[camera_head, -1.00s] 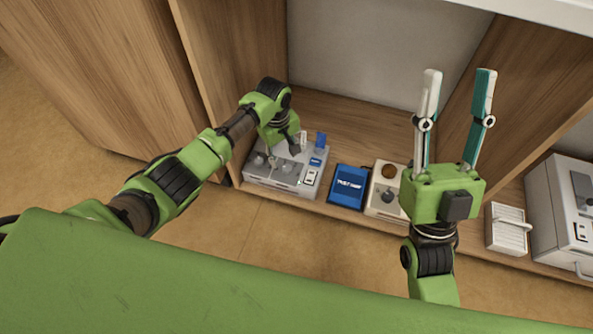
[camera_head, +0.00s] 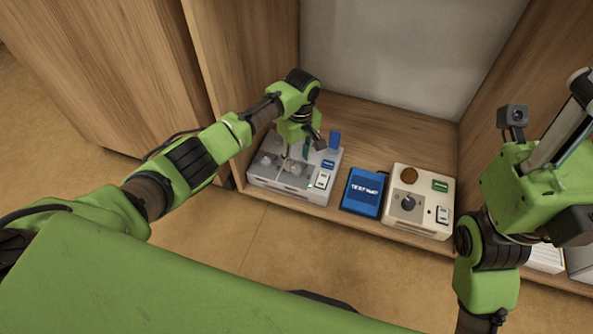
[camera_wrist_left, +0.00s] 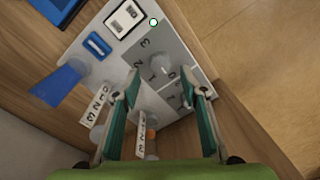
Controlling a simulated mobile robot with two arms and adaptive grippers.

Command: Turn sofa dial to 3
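A grey control box (camera_head: 262,180) stands on the shelf floor at the left, with several small knobs on top. In the left wrist view its panel (camera_wrist_left: 185,55) shows a pale dial (camera_wrist_left: 164,74) with printed numbers around it, among them 3. Which knob is the sofa dial I cannot read, nor its exact setting. My left gripper (camera_head: 293,160) points down over this box. Its fingers (camera_wrist_left: 163,92) are apart, with the dial just beyond and between the tips; contact is unclear. My right gripper (camera_head: 575,115) is raised at the right edge, partly cut off, away from the box.
A blue lettered block (camera_head: 362,191) lies right of the grey box. A cream box (camera_head: 425,216) with a dark dial, a brown button and a switch stands further right. Wooden walls bound the compartment on both sides. The shelf floor behind the boxes is clear.

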